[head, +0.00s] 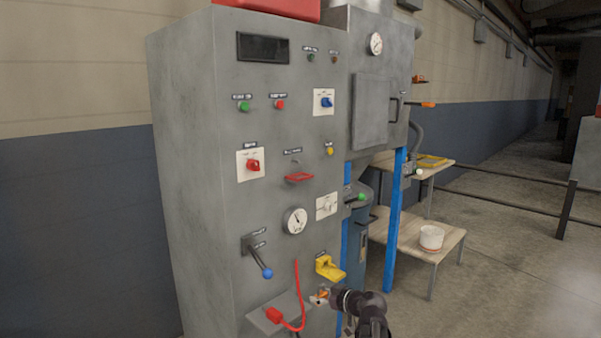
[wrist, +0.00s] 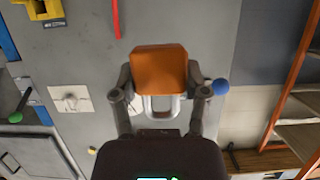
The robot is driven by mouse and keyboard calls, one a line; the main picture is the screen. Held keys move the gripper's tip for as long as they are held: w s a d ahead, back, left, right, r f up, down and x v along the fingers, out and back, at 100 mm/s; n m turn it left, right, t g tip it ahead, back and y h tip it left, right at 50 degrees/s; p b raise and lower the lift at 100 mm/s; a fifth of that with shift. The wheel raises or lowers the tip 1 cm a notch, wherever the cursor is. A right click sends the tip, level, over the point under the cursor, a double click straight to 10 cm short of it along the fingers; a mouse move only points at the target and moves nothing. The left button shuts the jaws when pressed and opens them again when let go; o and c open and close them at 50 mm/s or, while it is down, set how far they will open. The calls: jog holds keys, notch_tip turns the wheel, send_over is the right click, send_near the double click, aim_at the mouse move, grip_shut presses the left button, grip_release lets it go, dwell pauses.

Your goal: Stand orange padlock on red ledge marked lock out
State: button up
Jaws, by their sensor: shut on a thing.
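The orange padlock (wrist: 159,70) is held between the fingers of my gripper (wrist: 160,85), its body pointing away from the wrist and its grey shackle toward the palm. In the head view the padlock (head: 319,298) shows small at the fingertips, in front of the lower part of the grey cabinet. My gripper (head: 328,297) is below the yellow bracket there. The red ledge (head: 299,178) sticks out from the cabinet front, well above my gripper, under a small label too small to read. I cannot make out the ledge in the wrist view.
A red cable with a red plug (head: 274,314) hangs over a grey shelf (head: 262,318) left of my gripper. The yellow bracket (head: 329,268), a gauge (head: 295,220) and a blue-knobbed lever (head: 258,258) stick out nearby. Blue posts (head: 395,215) stand at right.

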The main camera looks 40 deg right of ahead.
jog(key=w+r+p, duration=0.3)
jog(key=r+p, duration=1.6)
jog(key=w+r+p, duration=0.3)
jog(key=r+p, duration=1.6)
jog(key=r, duration=0.1)
jog(key=shift+a, duration=0.4)
jog(key=shift+w, duration=0.15)
jog(key=b, duration=0.2)
send_over(293, 171)
jog(key=s, duration=0.4)
jog(key=shift+s+a+f, duration=0.15)
jog(key=shift+f, duration=0.55)
jog(key=shift+w, duration=0.2)
jog(key=shift+w+d+f+b, duration=0.3)
jog(key=shift+w+d+f, duration=0.05)
jog(key=shift+f, duration=0.15)
jog(key=shift+f+b, duration=1.35)
jog(key=shift+f, duration=0.15)
